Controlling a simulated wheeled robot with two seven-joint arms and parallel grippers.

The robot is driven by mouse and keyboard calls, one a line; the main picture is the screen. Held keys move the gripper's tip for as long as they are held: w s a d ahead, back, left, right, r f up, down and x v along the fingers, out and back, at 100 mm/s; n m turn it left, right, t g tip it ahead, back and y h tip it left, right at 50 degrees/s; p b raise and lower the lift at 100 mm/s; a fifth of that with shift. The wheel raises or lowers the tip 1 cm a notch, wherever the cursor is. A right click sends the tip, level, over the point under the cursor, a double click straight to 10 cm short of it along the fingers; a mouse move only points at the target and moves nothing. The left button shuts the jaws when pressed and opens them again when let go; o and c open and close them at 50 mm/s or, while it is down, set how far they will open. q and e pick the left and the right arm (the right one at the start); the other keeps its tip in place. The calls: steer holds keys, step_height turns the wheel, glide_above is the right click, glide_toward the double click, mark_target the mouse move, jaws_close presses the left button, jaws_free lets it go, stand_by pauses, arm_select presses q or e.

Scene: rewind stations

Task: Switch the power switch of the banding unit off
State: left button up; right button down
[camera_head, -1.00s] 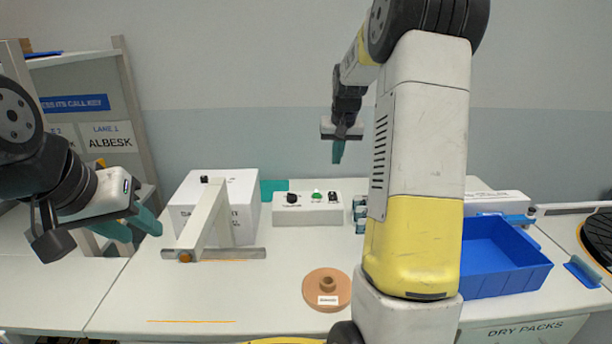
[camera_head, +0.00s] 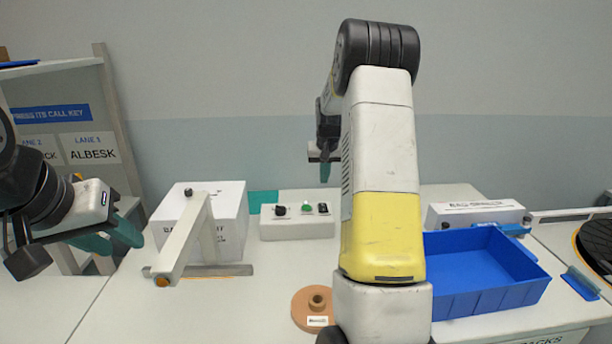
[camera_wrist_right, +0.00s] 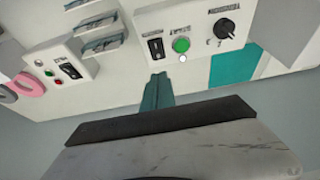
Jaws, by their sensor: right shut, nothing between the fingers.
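A white control box (camera_head: 297,228) has a black knob (camera_head: 280,211), a green button (camera_head: 305,207) and a black switch (camera_head: 322,208). The right wrist view shows the same switch (camera_wrist_right: 157,47), green button (camera_wrist_right: 181,45) and knob (camera_wrist_right: 224,28). The box's labels are too small to read, so I cannot tell whether it is the banding unit. My right gripper (camera_head: 325,174) is shut and empty, above and behind the box's right end. Its teal fingertips (camera_wrist_right: 157,80) appear just below the switch in the wrist view, apart from it. My left gripper (camera_head: 112,238) is open and empty at the left.
A white box (camera_head: 230,205) stands behind a metal arm frame (camera_head: 185,245). A blue bin (camera_head: 485,290) and labelled white unit (camera_head: 450,214) are at right. A brown spool (camera_head: 302,308) lies in front. Another switch panel (camera_wrist_right: 60,70) shows in the wrist view. My right arm hides part of the table.

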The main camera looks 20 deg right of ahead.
mark_target(323, 208)
steer(key=x, duration=1)
steer(key=shift+s+a+f, duration=0.1)
steer(key=shift+s+f, duration=0.15)
steer(key=shift+f, duration=0.05)
steer(key=shift+w+f, duration=0.1)
steer(key=shift+f, duration=0.2)
steer(key=shift+r, duration=0.1)
steer(key=shift+s+a, duration=0.2)
steer(key=shift+s, duration=0.75)
